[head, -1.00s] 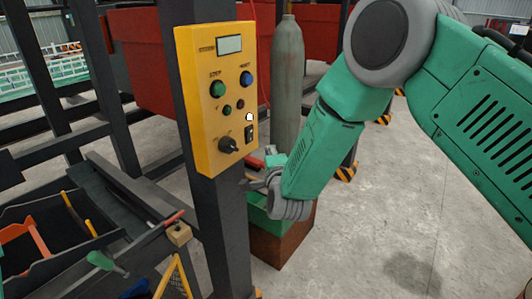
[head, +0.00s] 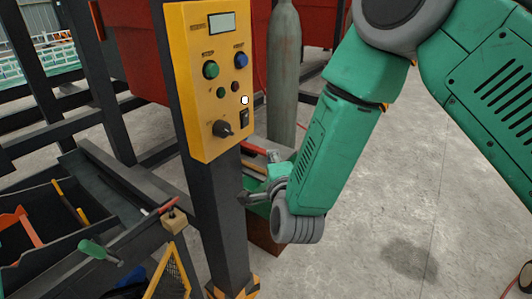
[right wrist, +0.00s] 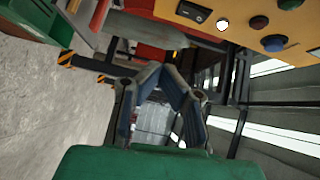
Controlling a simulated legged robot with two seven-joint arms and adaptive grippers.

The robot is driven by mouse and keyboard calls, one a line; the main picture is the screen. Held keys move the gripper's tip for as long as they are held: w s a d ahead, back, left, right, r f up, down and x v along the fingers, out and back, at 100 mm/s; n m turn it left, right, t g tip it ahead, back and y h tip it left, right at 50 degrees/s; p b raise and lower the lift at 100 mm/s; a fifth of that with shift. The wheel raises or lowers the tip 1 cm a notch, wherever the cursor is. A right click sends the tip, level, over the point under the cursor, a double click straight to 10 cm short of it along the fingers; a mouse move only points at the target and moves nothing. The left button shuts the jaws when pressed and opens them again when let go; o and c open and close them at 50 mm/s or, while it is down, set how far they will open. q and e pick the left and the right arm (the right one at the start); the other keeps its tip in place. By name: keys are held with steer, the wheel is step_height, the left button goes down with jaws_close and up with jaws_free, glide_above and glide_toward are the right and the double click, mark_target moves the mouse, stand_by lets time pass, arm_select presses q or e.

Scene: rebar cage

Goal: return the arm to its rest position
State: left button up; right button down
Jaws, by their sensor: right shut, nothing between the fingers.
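My right arm (head: 340,130), green with grey joints, comes in from the upper right and bends down at the elbow. Its gripper (head: 244,198) is below the yellow control panel, close to the dark post, and partly hidden by the wrist. In the right wrist view the gripper's two fingers (right wrist: 160,70) meet at the tips, with nothing between them. The yellow control panel (head: 204,105), with a small screen, buttons and a black knob, is fixed to the dark post (head: 222,225). It also shows upside down in the right wrist view (right wrist: 238,30). My left gripper is out of view.
A grey gas cylinder (head: 284,80) stands behind the panel. A brown-sided box (head: 262,236) with tools on top is behind the gripper. A dark tool tray (head: 45,222) and a green-handled screwdriver (head: 95,250) are at the left. Concrete floor (head: 400,200) is clear at the right.

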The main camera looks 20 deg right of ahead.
steer(key=s+d+f+n+g+y+b, duration=0.15)
steer(key=s+f+n+g, duration=0.45)
steer(key=f, duration=0.6)
steer(key=s+d+f+n+g+y+b, duration=0.1)
steer(key=s+f+n+b, duration=0.25)
steer(key=s+f, duration=0.65)
arm_select(q)
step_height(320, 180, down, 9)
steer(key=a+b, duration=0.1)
steer(key=b, duration=0.3)
arm_select(e)
steer(key=s+d+f+n+g, duration=0.3)
steer(key=s+f, duration=0.4)
steer(key=s, duration=0.4)
steer(key=s+d+f+n+g, duration=0.3)
steer(key=s+f+n+g, duration=0.3)
steer(key=s, duration=0.4)
steer(key=shift+s+d+f+n+h, duration=0.2)
steer(key=shift+s+f+n+h, duration=0.2)
steer(key=shift+f, duration=0.1)
steer(key=shift+d, duration=0.2)
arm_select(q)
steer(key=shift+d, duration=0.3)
arm_select(e)
steer(key=shift+w+d+f, duration=0.15)
steer(key=shift+d, duration=0.05)
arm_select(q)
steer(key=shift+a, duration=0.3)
arm_select(e)
steer(key=shift+a, duration=0.3)
